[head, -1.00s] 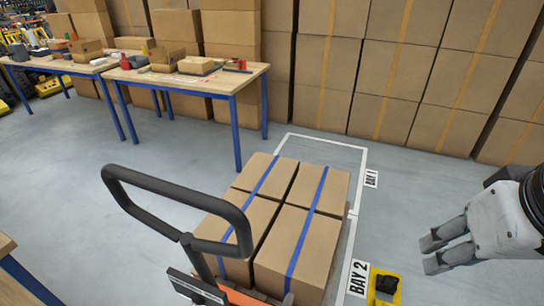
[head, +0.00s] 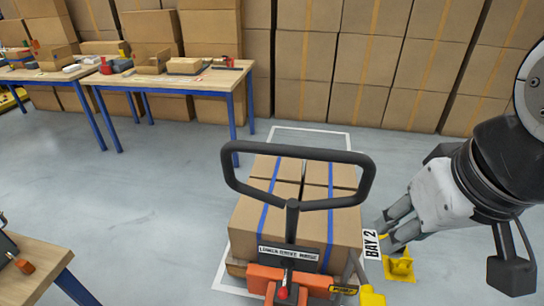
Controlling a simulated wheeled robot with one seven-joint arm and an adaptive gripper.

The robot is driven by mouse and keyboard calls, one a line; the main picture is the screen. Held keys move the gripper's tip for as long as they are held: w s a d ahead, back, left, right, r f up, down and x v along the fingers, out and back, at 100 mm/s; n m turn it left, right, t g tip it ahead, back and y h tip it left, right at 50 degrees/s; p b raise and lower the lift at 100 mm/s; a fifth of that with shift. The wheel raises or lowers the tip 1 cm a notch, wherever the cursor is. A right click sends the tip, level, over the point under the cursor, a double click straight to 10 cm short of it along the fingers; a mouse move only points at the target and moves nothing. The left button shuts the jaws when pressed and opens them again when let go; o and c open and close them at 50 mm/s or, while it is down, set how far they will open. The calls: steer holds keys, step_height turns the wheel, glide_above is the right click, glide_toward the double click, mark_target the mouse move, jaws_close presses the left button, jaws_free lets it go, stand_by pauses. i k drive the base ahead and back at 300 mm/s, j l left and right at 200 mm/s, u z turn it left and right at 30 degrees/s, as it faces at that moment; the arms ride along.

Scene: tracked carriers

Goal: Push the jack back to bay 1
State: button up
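The pallet jack (head: 288,278) is orange with a black loop handle (head: 298,150) facing me. It carries brown cartons (head: 320,222) with blue straps. It stands over a white floor outline beside the BAY 2 sign (head: 371,245). Beyond the cartons, the far end of another white outline (head: 312,128) shows on the floor, clear of objects; the BAY 1 label is not visible now. My gripper (head: 385,233) is at the right, beside the cartons and right of the handle, not on the handle. Its fingers look apart, with nothing seen between them.
A yellow piece (head: 398,265) sits on the floor right of the jack. Stacked cartons (head: 350,60) line the back. Blue-legged workbenches (head: 170,80) stand at the back left, and another table (head: 35,268) is at the near left. The floor left of the jack is clear.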

mark_target(304, 260)
steer(key=k+l+u, duration=0.25)
steer(key=k+l, duration=0.25)
steer(key=l, duration=0.25)
steer(key=k+l+u, duration=0.25)
steer(key=k+l, duration=0.3)
steer(key=l, duration=0.15)
steer(key=i+j+u, duration=0.1)
steer(key=i+j, duration=0.15)
steer(key=i, duration=0.3)
steer(key=i+j+u, duration=0.1)
steer(key=i, duration=0.45)
